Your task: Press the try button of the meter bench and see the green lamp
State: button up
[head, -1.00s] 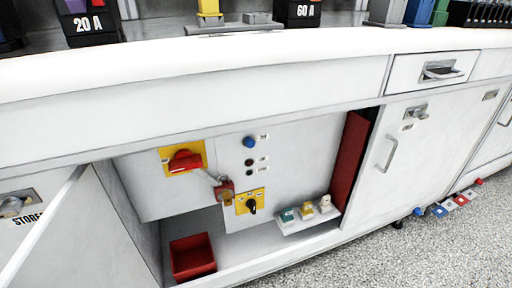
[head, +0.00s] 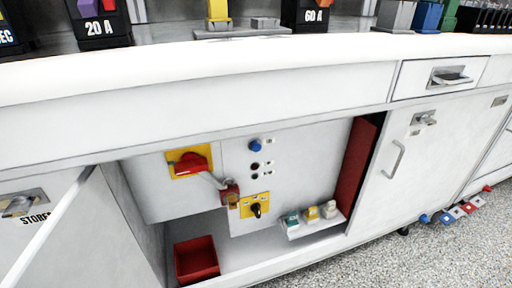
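The meter bench (head: 200,85) is a long white counter with an open cupboard below. On the panel inside is a blue round button (head: 255,145) with a small label beside it; I cannot read whether it is the try button. Below it are two small dark round lamps (head: 255,166), and neither shows green light. A red rotary handle on a yellow plate (head: 188,163) sits to the left, with a red padlock (head: 230,192) hanging at its lower right. A black selector knob on a yellow plate (head: 256,208) is below the lamps. My gripper is not in view.
A red bin (head: 196,260) stands on the cupboard floor. A small shelf holds teal, yellow and cream pieces (head: 312,214). The open door (head: 50,235) is at left. Breaker units, including 20 A (head: 100,25), stand on the counter.

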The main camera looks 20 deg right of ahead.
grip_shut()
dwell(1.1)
